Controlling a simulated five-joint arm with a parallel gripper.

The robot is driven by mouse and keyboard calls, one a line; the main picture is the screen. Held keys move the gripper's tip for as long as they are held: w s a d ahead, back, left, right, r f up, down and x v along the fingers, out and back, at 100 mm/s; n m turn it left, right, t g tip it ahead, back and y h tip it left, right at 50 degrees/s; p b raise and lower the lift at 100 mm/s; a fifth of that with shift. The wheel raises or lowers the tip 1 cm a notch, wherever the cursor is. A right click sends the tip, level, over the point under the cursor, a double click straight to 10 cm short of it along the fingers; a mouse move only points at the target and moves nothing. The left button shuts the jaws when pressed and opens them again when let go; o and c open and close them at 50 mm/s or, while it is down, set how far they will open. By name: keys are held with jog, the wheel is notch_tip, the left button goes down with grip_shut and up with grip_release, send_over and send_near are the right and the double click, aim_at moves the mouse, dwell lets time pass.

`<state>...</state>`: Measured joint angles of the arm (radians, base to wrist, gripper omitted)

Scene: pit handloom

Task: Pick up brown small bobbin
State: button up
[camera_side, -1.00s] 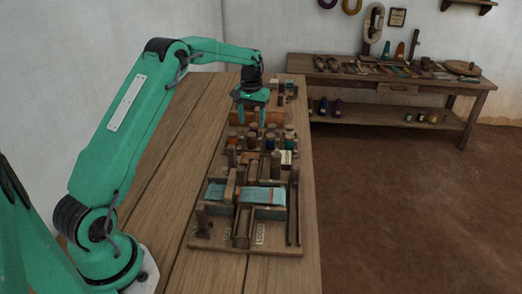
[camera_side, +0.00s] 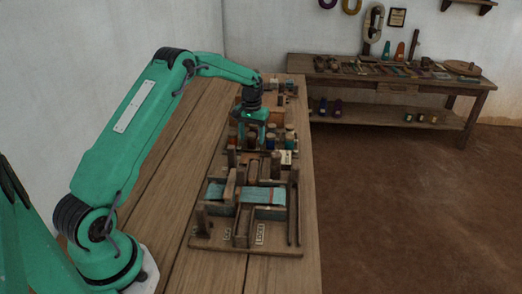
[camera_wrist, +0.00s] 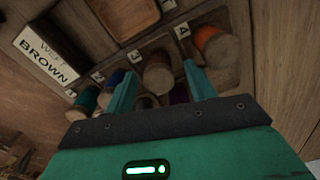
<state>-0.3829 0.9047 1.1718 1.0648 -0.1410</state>
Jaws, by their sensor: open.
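A small brown-looking bobbin (camera_wrist: 157,74) with a tan wooden end shows between my fingers in the wrist view. My gripper (camera_wrist: 161,88) is open, with one finger on each side of this bobbin in the picture. I cannot tell how far down the fingers reach beside it. In the side view my gripper (camera_side: 252,141) is low over the bobbin rack, and its fingers hide part of the rack. A label reading "BROWN" (camera_wrist: 46,54) lies at the left in the wrist view.
Other bobbins stand close by: an orange one (camera_wrist: 208,42), a teal one (camera_wrist: 88,97) and a dark purple one (camera_wrist: 179,95). The loom board (camera_side: 215,243) with wooden posts lies nearer the side camera. Bare tabletop (camera_side: 185,165) is free to the left.

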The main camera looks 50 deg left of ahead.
aim_at(252, 133)
jog(key=shift+f, duration=0.35)
jog(key=c, duration=1)
jog(key=shift+r, duration=0.1)
jog(key=shift+c, duration=0.2)
jog(key=shift+r, duration=0.8)
notch_tip(252, 133, up, 2)
jog(key=shift+r, duration=0.1)
jog(key=s+d+r, duration=0.2)
jog(key=d+r, duration=0.5)
jog(key=d, duration=0.4)
jog(key=shift+d, duration=0.3)
